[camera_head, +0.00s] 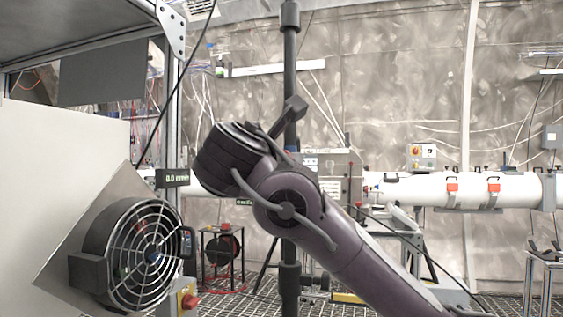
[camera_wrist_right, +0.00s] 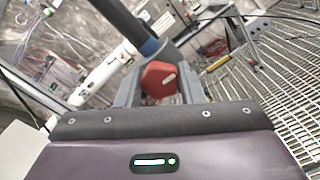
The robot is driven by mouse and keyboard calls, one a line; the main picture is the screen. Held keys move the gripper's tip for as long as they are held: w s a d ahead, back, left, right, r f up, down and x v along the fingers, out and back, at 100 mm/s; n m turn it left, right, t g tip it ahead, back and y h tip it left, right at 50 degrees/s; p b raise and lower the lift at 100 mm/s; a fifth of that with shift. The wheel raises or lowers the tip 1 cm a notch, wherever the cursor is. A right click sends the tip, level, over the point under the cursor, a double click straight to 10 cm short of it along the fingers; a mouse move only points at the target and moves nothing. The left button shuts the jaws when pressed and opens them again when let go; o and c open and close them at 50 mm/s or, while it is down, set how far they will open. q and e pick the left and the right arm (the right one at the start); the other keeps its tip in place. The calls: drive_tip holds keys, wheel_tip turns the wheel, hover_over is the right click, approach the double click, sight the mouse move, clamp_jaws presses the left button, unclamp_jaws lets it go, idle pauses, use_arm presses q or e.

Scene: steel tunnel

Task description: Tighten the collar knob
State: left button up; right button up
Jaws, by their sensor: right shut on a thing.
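The red collar knob (camera_wrist_right: 159,79) shows in the right wrist view between the two grey fingers of my right gripper (camera_wrist_right: 158,70), which is shut on it. A blue ring (camera_wrist_right: 150,47) sits just behind the knob, at the dark pole (camera_wrist_right: 118,22). In the head view the same upright pole (camera_head: 290,70) stands in the middle. My right arm crosses in front of it, and the knob cannot be made out there. Whether the knob is turned tight cannot be told. My left gripper is not in view.
A round caged fan (camera_head: 150,255) stands at the left, close to a pale panel (camera_head: 60,170). A white pipe (camera_head: 450,188) with red clamps runs along the back right wall. A reel (camera_head: 222,249) stands on the grated floor behind.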

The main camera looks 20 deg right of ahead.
idle(0.3)
drive_tip(key=o, duration=1)
drive_tip(key=shift+s, duration=0.1)
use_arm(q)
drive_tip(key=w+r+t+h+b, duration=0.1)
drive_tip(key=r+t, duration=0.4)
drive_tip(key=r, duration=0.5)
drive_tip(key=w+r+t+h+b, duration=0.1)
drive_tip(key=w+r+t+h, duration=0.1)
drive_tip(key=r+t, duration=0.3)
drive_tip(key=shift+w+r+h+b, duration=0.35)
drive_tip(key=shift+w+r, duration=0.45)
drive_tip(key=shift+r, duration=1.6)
use_arm(e)
drive_tip(key=shift+v, duration=3.85)
